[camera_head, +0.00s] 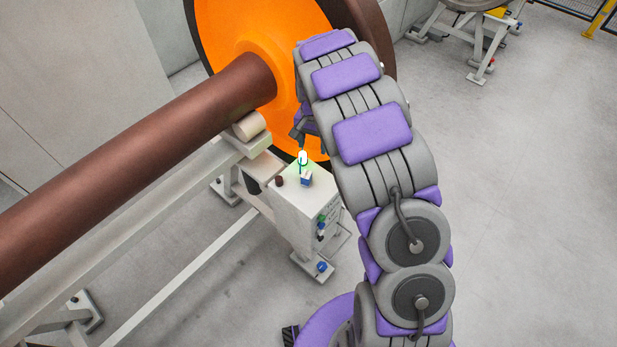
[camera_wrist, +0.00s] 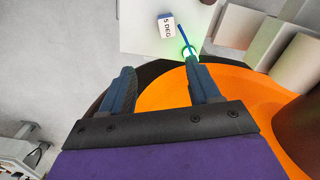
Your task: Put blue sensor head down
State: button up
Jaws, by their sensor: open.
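My gripper (camera_wrist: 157,72) is open, with nothing between its two dark blue fingers in the wrist view. In the head view my gripper (camera_head: 300,138) is partly hidden by my arm, above the cabinet top. A slim blue piece (camera_wrist: 183,36), which looks like the blue sensor head, is at the white cabinet top (camera_wrist: 140,38), just beyond the right finger. A green-white glow (camera_wrist: 189,52) is at its near end. The glow (camera_head: 303,158) also shows in the head view. I cannot tell whether the right finger touches the piece.
A small blue and white block (camera_wrist: 166,25) marked "5 DEG" sits on the cabinet (camera_head: 315,213), near a dark red knob (camera_head: 279,181). The orange wheel (camera_head: 235,40) and brown axle (camera_head: 140,165) stand close by.

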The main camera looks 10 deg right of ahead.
jog(key=b, duration=0.2)
send_over(305, 174)
notch_tip(305, 174, down, 8)
jog(key=shift+d+r, duration=0.15)
jog(key=shift+r, duration=0.05)
jog(key=f, duration=0.2)
jog(key=d+f, duration=0.1)
jog(key=shift+w+f, duration=0.1)
jog(key=shift+f, duration=0.3)
jog(key=shift+d+f, duration=0.3)
jog(key=shift+f, duration=0.1)
jog(key=f, duration=0.1)
jog(key=a+f+b, duration=0.1)
jog(key=f, duration=0.1)
jog(key=a+f+b, duration=0.1)
jog(key=shift+a+f, duration=0.15)
jog(key=shift+f, duration=0.25)
jog(key=shift+d+r, duration=0.1)
jog(key=shift+d, duration=0.55)
jog(key=shift+c, duration=1.4)
jog(key=c, duration=0.3)
jog(key=shift+a, duration=0.45)
jog(key=c, duration=0.5)
grip_shut()
